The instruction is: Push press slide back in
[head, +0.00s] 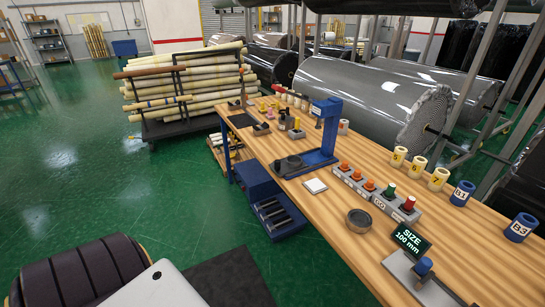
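A blue press (325,135) with a C-shaped frame stands on the wooden workbench (310,225), its head facing left. A dark slide plate (291,167) with a round black die on it sticks out to the left of the press frame, on the bench top. How far it reaches under the press head is hard to tell at this size. Neither of my grippers is in view. A pale grey rounded shape at the bottom left is possibly part of my own arm.
A white square pad (315,186) and a button box (375,189) sit near the press. Green floor is open at left.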

